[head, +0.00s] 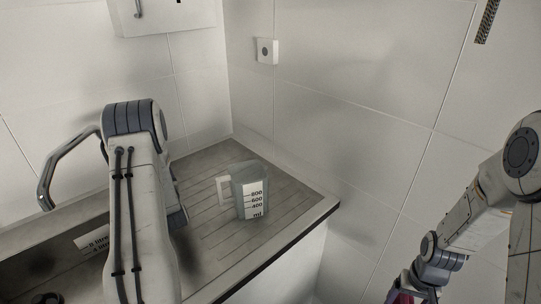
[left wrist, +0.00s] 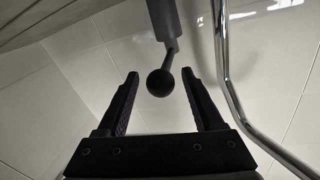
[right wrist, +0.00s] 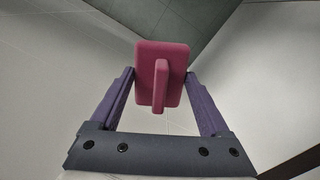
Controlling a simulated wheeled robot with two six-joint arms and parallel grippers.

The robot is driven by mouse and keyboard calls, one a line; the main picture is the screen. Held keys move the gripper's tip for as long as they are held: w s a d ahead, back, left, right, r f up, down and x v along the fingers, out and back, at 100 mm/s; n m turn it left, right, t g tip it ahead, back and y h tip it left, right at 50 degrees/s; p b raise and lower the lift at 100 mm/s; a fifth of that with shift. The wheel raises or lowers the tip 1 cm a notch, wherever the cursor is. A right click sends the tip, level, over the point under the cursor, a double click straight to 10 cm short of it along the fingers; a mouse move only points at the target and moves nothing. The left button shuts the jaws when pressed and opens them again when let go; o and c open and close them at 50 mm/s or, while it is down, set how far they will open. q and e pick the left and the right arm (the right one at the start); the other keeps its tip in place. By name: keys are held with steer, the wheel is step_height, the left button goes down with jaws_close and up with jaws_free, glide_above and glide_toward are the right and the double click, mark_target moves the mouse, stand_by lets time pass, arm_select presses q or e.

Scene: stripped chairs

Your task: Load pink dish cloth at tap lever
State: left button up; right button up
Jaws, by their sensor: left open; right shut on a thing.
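The pink dish cloth (right wrist: 172,58) appears in the right wrist view as a stiff pink panel with a raised bar. My right gripper (right wrist: 159,88) is shut on it, with a finger at each side. The tap lever (left wrist: 160,82) shows in the left wrist view as a dark ball on a thin rod. My left gripper (left wrist: 160,100) is open, and the ball appears between its fingertips; I cannot tell the depth or any contact. In the head view my left arm hides the lever and left gripper.
The chrome spout (head: 66,158) curves up left of my left arm and shows beside the left gripper (left wrist: 226,70). A measuring jug (head: 250,190) stands on the ribbed drainboard (head: 205,170). The sink is at lower left. Tiled walls close off the back and right.

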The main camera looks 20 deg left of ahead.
arm_select(q)
jaws_close()
steer(key=shift+d, duration=0.1)
stand_by(1.2)
